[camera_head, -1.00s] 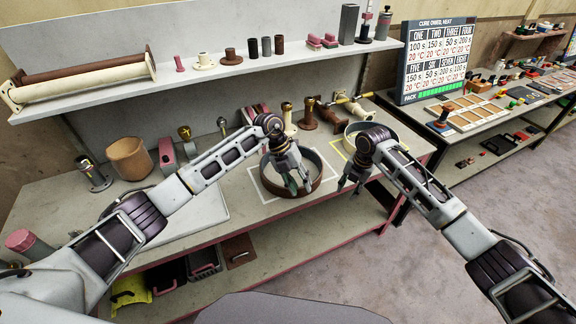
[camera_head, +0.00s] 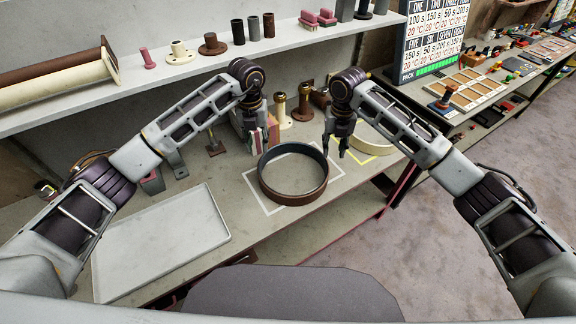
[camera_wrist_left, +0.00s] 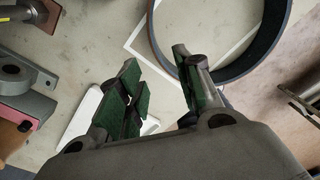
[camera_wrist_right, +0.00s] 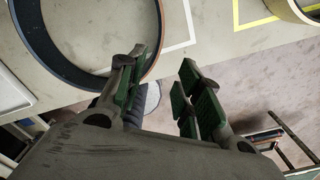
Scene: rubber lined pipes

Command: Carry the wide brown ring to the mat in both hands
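The wide brown ring (camera_head: 294,192) lies flat on the bench inside a white outline. It also shows in the left wrist view (camera_wrist_left: 232,75) and the right wrist view (camera_wrist_right: 62,65). My left gripper (camera_head: 263,148) is open and empty, above the bench at the ring's back left. My right gripper (camera_head: 336,148) is open and empty at the ring's back right. Both appear apart from the ring. The fingers stand apart in the left wrist view (camera_wrist_left: 160,88) and the right wrist view (camera_wrist_right: 160,88). A light grey rectangular mat (camera_head: 165,240) lies bare left of the ring.
A cream ring (camera_head: 372,141) in a yellow outline sits behind my right gripper. Brass and brown flanged pipes (camera_head: 282,112) stand at the back. A shelf (camera_head: 200,62) with pipe pieces runs above the bench. The bench between the mat and ring is clear.

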